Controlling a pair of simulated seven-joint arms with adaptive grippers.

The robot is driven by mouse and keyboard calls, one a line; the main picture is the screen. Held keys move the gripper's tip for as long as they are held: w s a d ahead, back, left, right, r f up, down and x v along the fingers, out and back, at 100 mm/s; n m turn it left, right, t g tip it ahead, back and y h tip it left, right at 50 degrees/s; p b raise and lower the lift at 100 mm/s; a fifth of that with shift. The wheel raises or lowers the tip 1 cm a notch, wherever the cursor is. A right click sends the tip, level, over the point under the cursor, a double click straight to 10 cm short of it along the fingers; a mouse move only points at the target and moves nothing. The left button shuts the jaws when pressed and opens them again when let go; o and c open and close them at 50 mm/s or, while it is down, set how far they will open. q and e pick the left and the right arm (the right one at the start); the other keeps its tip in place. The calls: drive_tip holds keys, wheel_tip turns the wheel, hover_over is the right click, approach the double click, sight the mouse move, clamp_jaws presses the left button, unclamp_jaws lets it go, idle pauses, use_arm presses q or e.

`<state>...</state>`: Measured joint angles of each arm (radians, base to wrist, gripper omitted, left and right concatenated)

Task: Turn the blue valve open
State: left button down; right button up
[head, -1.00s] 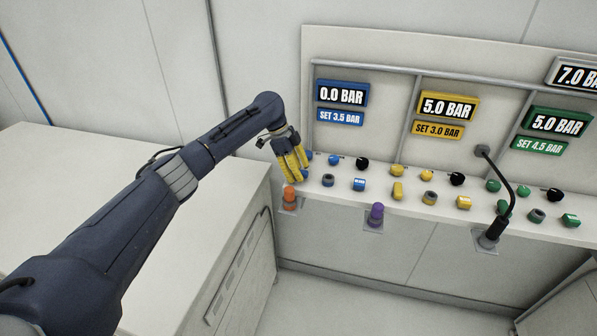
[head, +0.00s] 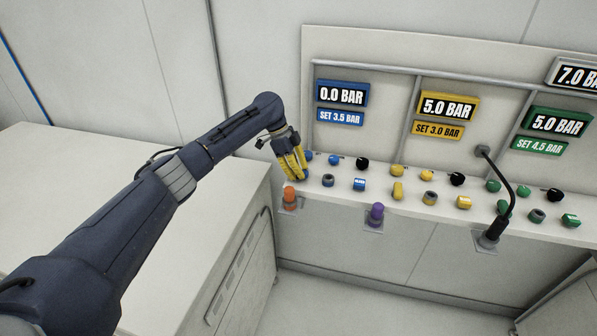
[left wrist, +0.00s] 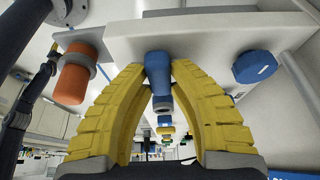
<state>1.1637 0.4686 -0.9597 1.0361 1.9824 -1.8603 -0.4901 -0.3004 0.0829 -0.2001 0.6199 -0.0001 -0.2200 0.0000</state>
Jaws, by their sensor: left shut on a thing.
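The blue valve (left wrist: 158,70) shows in the left wrist view as a blue handle between my left gripper's two yellow fingers. My left gripper (left wrist: 156,67) is shut on it, with a fingertip on each side. In the head view my left gripper (head: 299,177) reaches down to the left end of the panel shelf, and its fingers mostly hide the valve there.
An orange knob (head: 290,197) sits close below my left fingers on the shelf front. Blue knobs (head: 334,160) and a labelled blue block (head: 359,184) are to the right. Yellow and green rows follow. A purple knob (head: 376,213) and a black bent stalk (head: 518,190) stick out further right.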

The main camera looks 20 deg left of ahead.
use_arm(q)
drive_tip(key=n+t, duration=0.1)
drive_tip(key=n, duration=0.3)
drive_tip(key=shift+n+t+y, duration=0.3)
drive_tip(key=shift+t, duration=0.1)
drive_tip(key=n+t+y, duration=0.1)
drive_tip(key=n, duration=0.5)
drive_tip(key=n+t+y, duration=0.1)
drive_tip(key=n, duration=0.2)
drive_tip(key=shift+y, duration=0.3)
drive_tip(key=shift+n+y, duration=0.7)
drive_tip(key=shift+n, duration=1.2)
drive_tip(key=shift+f, duration=0.1)
drive_tip(key=c, duration=1.2)
unclamp_jaws()
drive_tip(key=v, duration=1.2)
drive_tip(key=shift+s, duration=0.25)
